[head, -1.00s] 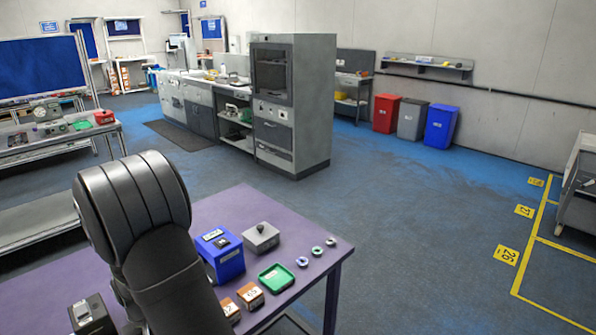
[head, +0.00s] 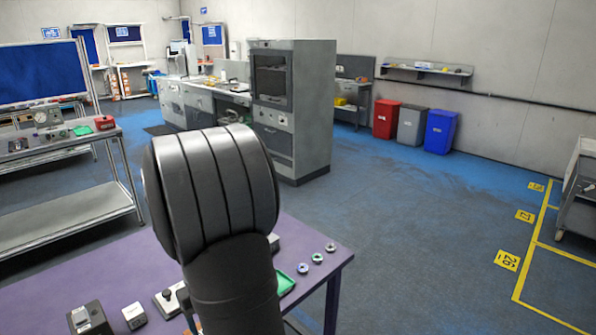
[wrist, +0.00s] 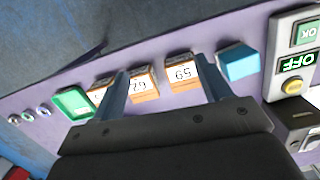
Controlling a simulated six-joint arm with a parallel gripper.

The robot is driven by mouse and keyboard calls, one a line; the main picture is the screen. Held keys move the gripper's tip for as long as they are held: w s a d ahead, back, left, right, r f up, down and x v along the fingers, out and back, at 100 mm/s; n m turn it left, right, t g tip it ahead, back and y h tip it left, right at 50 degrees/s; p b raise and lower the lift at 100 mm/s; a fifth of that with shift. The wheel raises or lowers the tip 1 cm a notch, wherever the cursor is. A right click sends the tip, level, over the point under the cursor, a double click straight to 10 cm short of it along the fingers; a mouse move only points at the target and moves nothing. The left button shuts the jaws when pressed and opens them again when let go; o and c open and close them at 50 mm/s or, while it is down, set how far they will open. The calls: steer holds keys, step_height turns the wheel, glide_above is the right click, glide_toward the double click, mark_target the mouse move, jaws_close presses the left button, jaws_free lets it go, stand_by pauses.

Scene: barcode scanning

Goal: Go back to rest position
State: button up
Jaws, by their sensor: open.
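My gripper (wrist: 163,68) shows in the wrist view with its two fingers apart and nothing held between them. Beyond the fingers, orange-brown boxes with white number labels stand in a row on the purple table; one labelled box (wrist: 183,73) shows near the right finger and another (wrist: 144,84) near the left finger. A third is partly hidden behind the left finger. In the head view my raised arm fills the middle, and the gripper is hidden.
The purple table (head: 110,270) also holds a green tray (wrist: 73,103), small rings (head: 317,258), a blue block (wrist: 238,61) and a control box (wrist: 290,85) with OK and OFF labels.

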steer(key=w+d+f+m, duration=0.1)
steer(key=w+d, duration=0.1)
steer(key=d, duration=0.1)
steer(key=w+d+f+m, duration=0.1)
steer(key=w+d+f, duration=0.1)
steer(key=w+d, duration=0.1)
steer(key=w+d+f+m, duration=0.1)
steer(key=w+d+f, duration=0.1)
steer(key=d, duration=0.1)
steer(key=shift+w+d+f+m, duration=0.2)
steer(key=shift+w+d+m, duration=0.1)
steer(key=shift+d, duration=0.05)
steer(key=w+d+f+m+y, duration=0.1)
steer(key=w+d+f+m, duration=0.3)
steer(key=d+f, duration=0.4)
steer(key=shift+w+d+m, duration=0.2)
steer(key=shift+d+m, duration=0.1)
steer(key=shift+d, duration=1.15)
